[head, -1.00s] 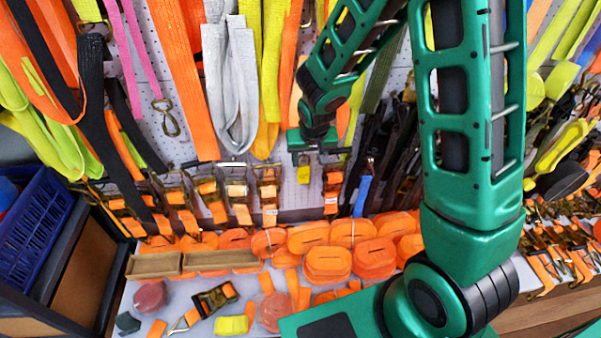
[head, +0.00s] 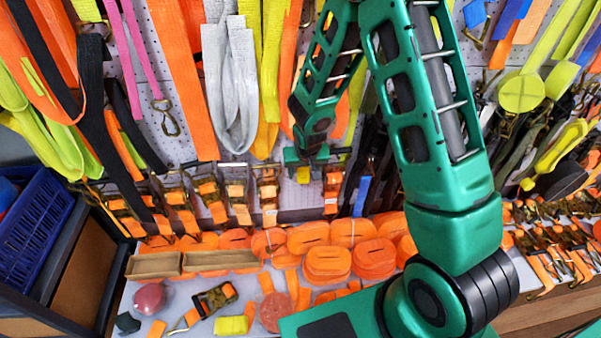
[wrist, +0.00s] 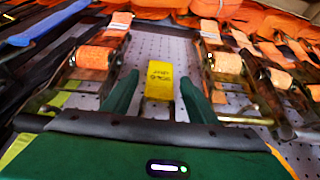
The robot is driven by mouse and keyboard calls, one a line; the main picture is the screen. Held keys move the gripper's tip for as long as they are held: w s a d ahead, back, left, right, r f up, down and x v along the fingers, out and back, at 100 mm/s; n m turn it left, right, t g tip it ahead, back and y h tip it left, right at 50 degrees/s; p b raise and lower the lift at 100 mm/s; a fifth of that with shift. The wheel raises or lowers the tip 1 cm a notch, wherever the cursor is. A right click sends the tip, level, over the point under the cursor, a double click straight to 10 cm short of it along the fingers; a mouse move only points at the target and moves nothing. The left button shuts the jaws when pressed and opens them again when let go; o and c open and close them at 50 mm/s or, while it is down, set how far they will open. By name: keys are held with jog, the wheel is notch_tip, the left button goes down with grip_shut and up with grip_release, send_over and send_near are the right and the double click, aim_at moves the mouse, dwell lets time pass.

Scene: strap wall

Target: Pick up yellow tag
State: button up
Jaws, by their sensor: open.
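The yellow tag (wrist: 159,81) shows in the wrist view in front of the pegboard, upright, with dark print on it. My gripper (wrist: 160,95) is open, with one green finger on each side of the tag. The tag's near end lies between the fingers, with a gap visible on both sides. In the head view the tag (head: 303,175) is a small yellow patch just below my gripper (head: 304,160), among the hanging ratchet buckles. What the tag hangs from is hidden.
Ratchet buckles with orange webbing (head: 240,195) hang close on both sides. Rolled orange straps (head: 330,258) lie on the shelf below. A brown cardboard tray (head: 152,265) and a blue crate (head: 38,225) are at the left. Loose straps hang above.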

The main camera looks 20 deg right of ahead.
jog(key=shift+x, duration=0.95)
jog(key=c, duration=1)
jog(key=shift+r, duration=0.1)
